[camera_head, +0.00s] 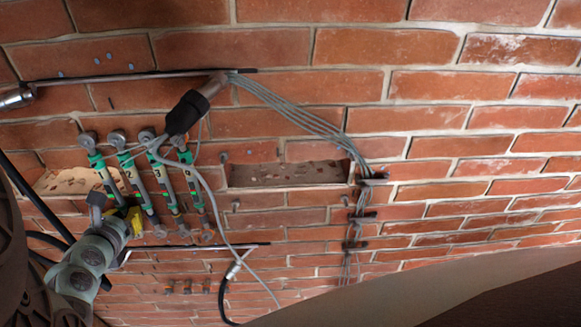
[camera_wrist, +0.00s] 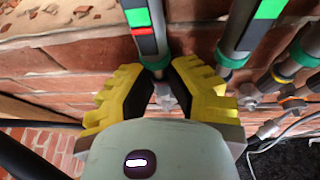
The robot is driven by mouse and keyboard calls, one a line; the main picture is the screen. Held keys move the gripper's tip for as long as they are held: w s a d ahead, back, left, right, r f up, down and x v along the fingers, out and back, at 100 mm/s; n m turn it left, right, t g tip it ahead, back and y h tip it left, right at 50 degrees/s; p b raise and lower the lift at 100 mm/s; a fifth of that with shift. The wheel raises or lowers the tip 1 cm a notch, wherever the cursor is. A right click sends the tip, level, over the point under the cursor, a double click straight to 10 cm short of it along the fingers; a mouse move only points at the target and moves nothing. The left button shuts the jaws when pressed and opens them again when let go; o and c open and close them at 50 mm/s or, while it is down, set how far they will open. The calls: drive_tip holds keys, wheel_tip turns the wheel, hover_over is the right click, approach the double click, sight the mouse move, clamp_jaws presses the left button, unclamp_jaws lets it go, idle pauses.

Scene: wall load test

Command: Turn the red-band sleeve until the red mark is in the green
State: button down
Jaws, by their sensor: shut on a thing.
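Several grey rods with green end caps hang in a row on the brick wall. My gripper (camera_head: 132,215) is at the lower end of the leftmost rod (camera_head: 105,176) in the head view. In the wrist view, the yellow, black-padded fingers of my gripper (camera_wrist: 160,95) close around the sleeve (camera_wrist: 157,75) below that rod's green cap. The fingers hide much of the sleeve, and I cannot make out its red band. The rod's window shows a green field (camera_wrist: 138,17), with a red mark (camera_wrist: 146,31) just below it, outside the green.
Neighbouring rods (camera_head: 165,180) stand close to the right. A black-ended grey tool or connector (camera_head: 187,110) with a loose cable hangs over their tops. Grey cables (camera_head: 300,117) run along the wall to the right. A recess (camera_head: 285,173) opens in the bricks.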

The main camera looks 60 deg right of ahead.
drive_tip(key=shift+d+r+p, duration=0.1)
drive_tip(key=shift+r+p, duration=0.2)
drive_tip(key=shift+p, duration=0.3)
drive_tip(key=shift+s+f+n+t+y+p, duration=0.15)
drive_tip(key=shift+n+t+y+p, duration=0.2)
drive_tip(key=shift+p, duration=0.55)
drive_tip(key=shift+f, duration=0.25)
drive_tip(key=c, duration=1.1)
unclamp_jaws()
drive_tip(key=shift+c, duration=0.2)
drive_tip(key=shift+r, duration=0.1)
